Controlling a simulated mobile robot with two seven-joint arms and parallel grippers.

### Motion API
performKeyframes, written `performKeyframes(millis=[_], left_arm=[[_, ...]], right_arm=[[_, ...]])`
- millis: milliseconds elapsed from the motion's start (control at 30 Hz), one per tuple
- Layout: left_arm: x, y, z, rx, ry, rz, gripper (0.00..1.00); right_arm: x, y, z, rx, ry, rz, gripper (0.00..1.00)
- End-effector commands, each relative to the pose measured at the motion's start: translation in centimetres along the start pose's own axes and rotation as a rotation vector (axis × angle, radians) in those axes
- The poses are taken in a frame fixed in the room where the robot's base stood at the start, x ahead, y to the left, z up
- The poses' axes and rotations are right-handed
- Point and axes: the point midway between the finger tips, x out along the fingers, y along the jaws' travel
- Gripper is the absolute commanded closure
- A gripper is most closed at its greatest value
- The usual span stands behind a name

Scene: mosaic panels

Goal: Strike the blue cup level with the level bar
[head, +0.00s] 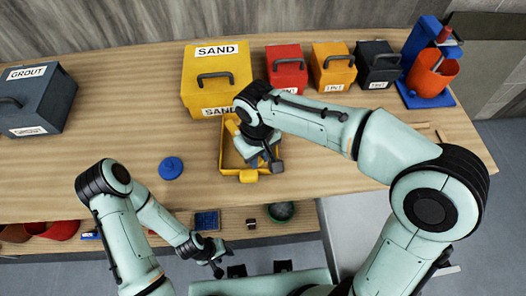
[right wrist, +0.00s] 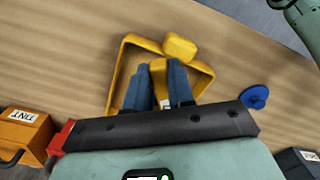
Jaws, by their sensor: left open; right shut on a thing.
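A small blue round piece (head: 172,168) with a knob on top lies on the table left of a yellow tray (head: 223,155). It also shows in the right wrist view (right wrist: 256,97). I cannot make out a clear blue cup or a level bar. My right gripper (head: 262,162) is over the tray, shut on a yellow piece (right wrist: 158,68) between its fingers; the arm hides much of it in the head view. The tray also shows in the right wrist view (right wrist: 118,75). My left gripper (head: 212,258) is open and empty, low in front of the table.
Behind the tray stand a yellow SAND box (head: 216,70), a red box (head: 286,70), an orange box (head: 333,67) and a dark box (head: 377,65). A blue stand (head: 425,98) holds an orange container (head: 433,72). A GROUT box (head: 35,100) is far left. The left-middle table is clear.

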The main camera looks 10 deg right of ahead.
Motion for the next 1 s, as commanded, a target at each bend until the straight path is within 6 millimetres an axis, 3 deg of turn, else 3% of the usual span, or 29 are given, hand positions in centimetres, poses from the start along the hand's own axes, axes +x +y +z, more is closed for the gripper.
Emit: performKeyframes(millis=[567, 1000], left_arm=[[0.2, -0.1, 0.1, -0.001, -0.002, -0.001, 0.57], [-1.6, 0.9, -1.0, 0.005, 0.014, 0.005, 0.57]], right_arm=[[0.0, -3.0, 0.0, -0.003, 0.001, 0.0, 1.0], [-2.4, -3.0, -0.1, -0.001, 0.002, 0.001, 1.0]])
